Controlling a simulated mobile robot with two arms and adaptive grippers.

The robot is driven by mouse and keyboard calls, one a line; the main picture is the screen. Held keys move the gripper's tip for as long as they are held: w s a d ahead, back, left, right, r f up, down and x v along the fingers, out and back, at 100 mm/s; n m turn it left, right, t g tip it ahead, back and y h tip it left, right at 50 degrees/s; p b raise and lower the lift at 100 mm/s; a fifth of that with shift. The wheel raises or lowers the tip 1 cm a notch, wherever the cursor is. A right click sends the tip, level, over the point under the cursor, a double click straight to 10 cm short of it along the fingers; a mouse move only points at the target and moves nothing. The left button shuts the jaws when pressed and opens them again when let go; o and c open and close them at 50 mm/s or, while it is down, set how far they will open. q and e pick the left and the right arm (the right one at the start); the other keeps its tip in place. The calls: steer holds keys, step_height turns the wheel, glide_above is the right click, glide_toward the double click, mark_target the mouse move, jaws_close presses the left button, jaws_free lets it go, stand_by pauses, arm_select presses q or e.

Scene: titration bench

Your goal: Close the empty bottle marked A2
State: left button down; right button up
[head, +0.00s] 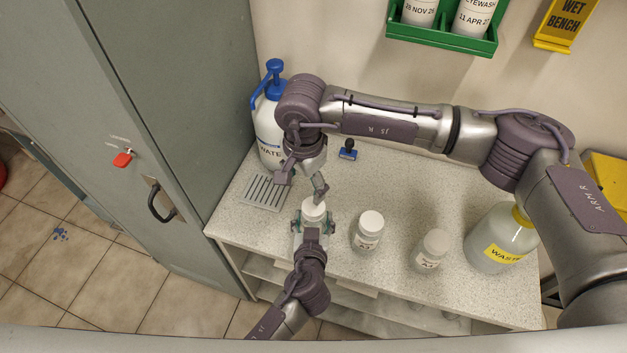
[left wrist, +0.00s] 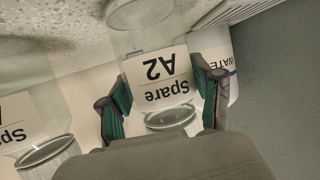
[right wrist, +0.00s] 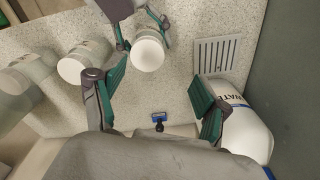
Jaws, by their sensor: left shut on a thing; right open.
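The clear bottle marked Spare A2 (left wrist: 160,75) stands on the bench and looks empty. My left gripper (head: 313,226) is shut around its body, with one finger on each side in the left wrist view. A white cap (head: 314,209) sits on top of the bottle; it also shows in the right wrist view (right wrist: 148,52). I cannot tell whether the cap is screwed tight. My right gripper (head: 304,184) is open and empty, above and behind the capped bottle. In the right wrist view its fingers (right wrist: 160,100) are spread over bare bench.
Two other white-capped bottles (head: 368,232) (head: 432,250) stand to the right. A large waste bottle (head: 490,245) is farther right. A water bottle with a blue pump (head: 268,140), a grey grille (head: 262,193) and a small blue item (head: 348,152) are behind. A grey cabinet (head: 170,90) borders the left.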

mark_target(314, 206)
steer(key=n, duration=0.2)
steer(key=d+n, duration=0.1)
steer(key=n, duration=0.1)
steer(key=shift+n, duration=0.3)
steer(key=n, duration=0.2)
steer(key=d+n, duration=0.1)
steer(key=n, duration=0.2)
steer(key=shift+f, duration=4)
